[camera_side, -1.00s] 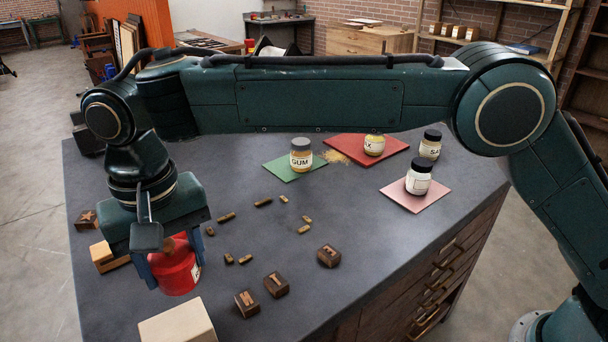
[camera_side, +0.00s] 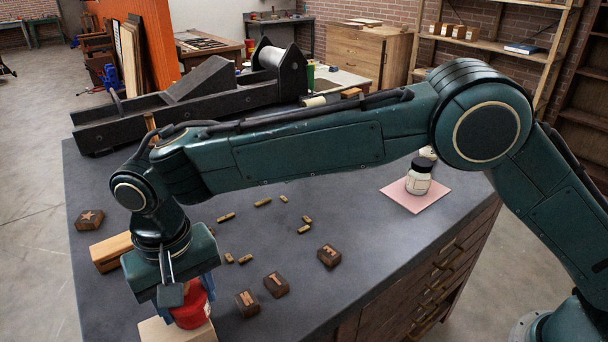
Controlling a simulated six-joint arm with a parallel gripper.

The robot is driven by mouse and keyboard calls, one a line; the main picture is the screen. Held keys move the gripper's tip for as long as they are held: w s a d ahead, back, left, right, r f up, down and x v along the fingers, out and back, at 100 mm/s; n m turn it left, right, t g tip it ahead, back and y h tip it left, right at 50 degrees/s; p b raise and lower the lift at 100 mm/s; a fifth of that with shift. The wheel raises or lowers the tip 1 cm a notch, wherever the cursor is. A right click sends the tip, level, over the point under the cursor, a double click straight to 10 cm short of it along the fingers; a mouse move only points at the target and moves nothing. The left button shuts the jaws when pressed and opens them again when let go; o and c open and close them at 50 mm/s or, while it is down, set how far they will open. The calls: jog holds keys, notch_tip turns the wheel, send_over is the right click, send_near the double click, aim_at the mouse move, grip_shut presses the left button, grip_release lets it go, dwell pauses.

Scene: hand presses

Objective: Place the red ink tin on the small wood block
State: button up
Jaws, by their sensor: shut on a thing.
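The red ink tin (camera_side: 191,316) is between the fingers of my gripper (camera_side: 187,298), which is shut on it. The tin looks roughly upright, and my gripper hides part of its top. A pale wood block (camera_side: 153,333) lies at the front edge of the view. The tin is over this block and covers part of it in the picture. I cannot tell whether the tin's bottom touches the block's top.
A longer wood piece (camera_side: 110,253) lies behind my gripper, near a dark star block (camera_side: 89,219). Dark stamp blocks (camera_side: 276,284) and small brass pieces (camera_side: 263,202) lie to the right. A dark-lidded jar (camera_side: 418,181) stands on a pink mat (camera_side: 408,203). A black press (camera_side: 190,98) stands behind.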

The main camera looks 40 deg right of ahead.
jog(key=shift+f, duration=0.15)
jog(key=o, duration=1.1)
jog(key=shift+o, duration=0.2)
notch_tip(320, 180, up, 12)
jog(key=shift+r, duration=0.1)
dwell(0.6)
